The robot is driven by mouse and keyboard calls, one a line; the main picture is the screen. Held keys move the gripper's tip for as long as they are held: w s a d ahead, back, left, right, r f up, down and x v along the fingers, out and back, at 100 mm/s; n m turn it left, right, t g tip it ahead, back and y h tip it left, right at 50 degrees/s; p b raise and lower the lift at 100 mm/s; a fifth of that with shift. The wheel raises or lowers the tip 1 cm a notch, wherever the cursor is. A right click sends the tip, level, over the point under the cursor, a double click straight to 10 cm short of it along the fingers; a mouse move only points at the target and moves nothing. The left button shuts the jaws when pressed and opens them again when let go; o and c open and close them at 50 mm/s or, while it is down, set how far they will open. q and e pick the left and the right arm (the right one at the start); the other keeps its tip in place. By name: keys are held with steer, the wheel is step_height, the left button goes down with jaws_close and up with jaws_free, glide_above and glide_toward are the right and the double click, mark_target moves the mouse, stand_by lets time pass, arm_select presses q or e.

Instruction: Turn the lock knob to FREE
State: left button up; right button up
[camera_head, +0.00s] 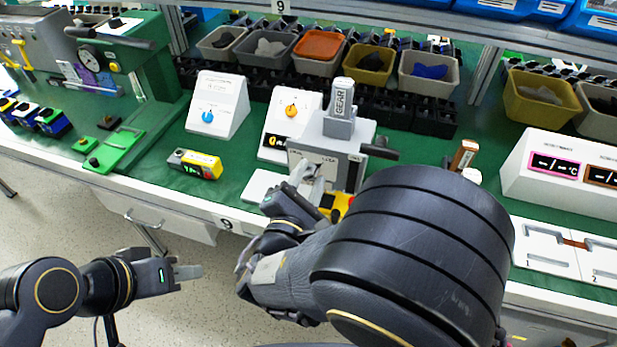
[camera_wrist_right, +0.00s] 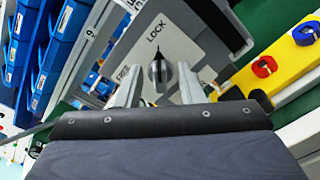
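The lock knob (camera_wrist_right: 160,73) is a small black knob on a grey panel (camera_wrist_right: 195,35), seen in the right wrist view. Its narrow tip points up toward the word LOCK (camera_wrist_right: 156,31). The word FREE (camera_wrist_right: 122,76) is printed to the left, partly hidden by a finger. My right gripper (camera_wrist_right: 159,68) is open, with one finger on each side of the knob and small gaps visible. In the head view my right gripper (camera_head: 308,178) is in front of the grey GEAR machine (camera_head: 345,140), and the knob is hidden there. My left gripper (camera_head: 188,271) hangs away from the bench; its finger gap is unclear.
A yellow box (camera_wrist_right: 288,58) with red and blue parts is right of the panel. A black lever (camera_head: 380,152) sticks out of the machine's right side. White stands with a blue dial (camera_head: 207,116) and an orange dial (camera_head: 291,110) are to the left. Bins line the back.

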steer(key=c, duration=0.7)
